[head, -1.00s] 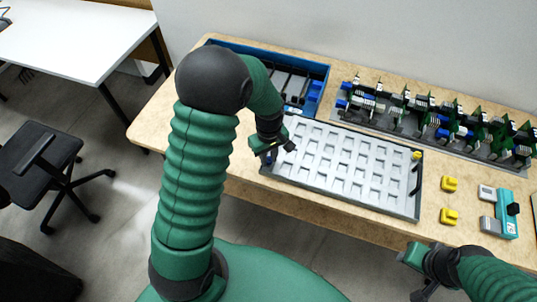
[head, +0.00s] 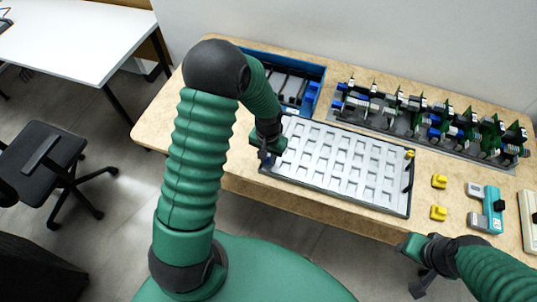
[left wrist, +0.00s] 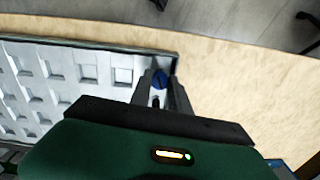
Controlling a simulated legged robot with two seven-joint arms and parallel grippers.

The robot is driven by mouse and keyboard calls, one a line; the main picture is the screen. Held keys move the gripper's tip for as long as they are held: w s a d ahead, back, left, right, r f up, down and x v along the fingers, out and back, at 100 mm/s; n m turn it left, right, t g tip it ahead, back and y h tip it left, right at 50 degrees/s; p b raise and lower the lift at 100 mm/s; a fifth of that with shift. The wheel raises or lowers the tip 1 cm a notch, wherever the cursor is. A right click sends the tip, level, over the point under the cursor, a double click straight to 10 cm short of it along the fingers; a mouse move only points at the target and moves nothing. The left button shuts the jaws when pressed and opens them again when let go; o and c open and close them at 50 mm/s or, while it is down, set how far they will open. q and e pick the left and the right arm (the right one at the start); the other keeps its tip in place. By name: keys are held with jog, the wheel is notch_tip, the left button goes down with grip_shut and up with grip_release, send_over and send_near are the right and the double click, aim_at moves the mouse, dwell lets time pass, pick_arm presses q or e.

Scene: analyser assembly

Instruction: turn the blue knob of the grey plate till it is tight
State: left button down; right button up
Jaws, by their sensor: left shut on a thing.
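The grey plate (head: 335,152) lies on the wooden table, a pale panel with rows of square recesses and a dark rim. It also shows in the left wrist view (left wrist: 72,52). The blue knob (left wrist: 159,80) is at the plate's corner. My left gripper (head: 268,155) is over the plate's near left corner in the head view. In the left wrist view its fingers (left wrist: 160,84) are shut on the blue knob, one on each side. My right gripper (head: 416,266) is off the table's front edge, away from the plate; its jaw opening cannot be made out.
A blue bin (head: 311,98) with dark parts stands behind the plate. A rack of green boards (head: 430,122) lies at the back right. Yellow pieces (head: 438,181) and a teal device (head: 492,208) lie to the right. Bare table separates them.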

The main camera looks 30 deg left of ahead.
pick_arm(q)
jog(key=m+p, duration=0.2)
jog(key=m, duration=0.3)
jog(key=shift+r+m+p, duration=0.1)
jog(key=shift+m+p, duration=0.2)
jog(key=m+p, duration=0.2)
jog(key=m, duration=0.3)
jog(key=shift+p, duration=0.3)
jog(key=m+p, duration=0.2)
jog(key=m, duration=0.3)
jog(key=shift+m+p, duration=0.4)
jog(key=m+p, duration=0.3)
jog(key=m, duration=0.3)
jog(key=shift+s, duration=0.1)
jog(key=m+p, duration=0.2)
jog(key=m, duration=0.3)
jog(key=shift+m+p, duration=0.35)
jog(key=shift+m, duration=0.05)
jog(key=m+p, duration=0.2)
jog(key=m, duration=0.3)
jog(key=shift+s, duration=0.1)
jog(key=m, duration=0.3)
jog(key=m+p, duration=0.1)
jog(key=m, duration=0.1)
jog(key=shift+f+m, duration=0.2)
jog(key=shift+m, duration=0.2)
jog(key=m+p, duration=0.1)
jog(key=m, duration=0.5)
jog(key=shift+a, duration=0.15)
